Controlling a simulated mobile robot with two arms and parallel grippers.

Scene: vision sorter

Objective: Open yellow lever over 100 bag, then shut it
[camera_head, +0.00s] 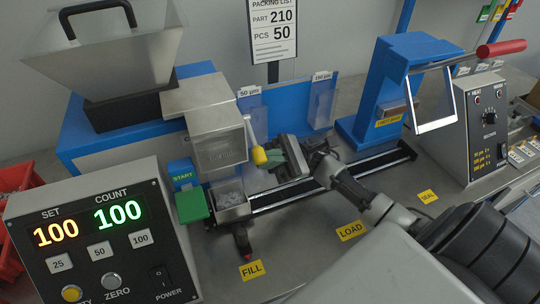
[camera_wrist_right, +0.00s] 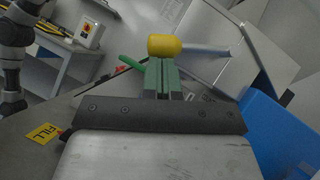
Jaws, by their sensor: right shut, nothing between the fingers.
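The yellow lever knob (camera_head: 259,156) sits on a pale rod beside the metal fill chute (camera_head: 218,142). In the right wrist view the knob (camera_wrist_right: 165,46) is just past the tips of my right gripper (camera_wrist_right: 163,75). In the head view my right gripper (camera_head: 283,157) is right of the knob, its green fingers shut and empty. The tips are at or very near the knob; contact is unclear. A clear bag (camera_head: 229,195) with small parts in it sits under the chute. The counter box (camera_head: 104,250) reads set 100, count 100. My left gripper is not in view.
A rail (camera_head: 375,168) runs right from the fill station to the blue sealer (camera_head: 391,83) with its red-handled lever (camera_head: 500,48). A green START button (camera_head: 191,206) is close left of the chute. Bag holders (camera_head: 321,104) stand behind the gripper. The bench front around the FILL label (camera_head: 252,270) is clear.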

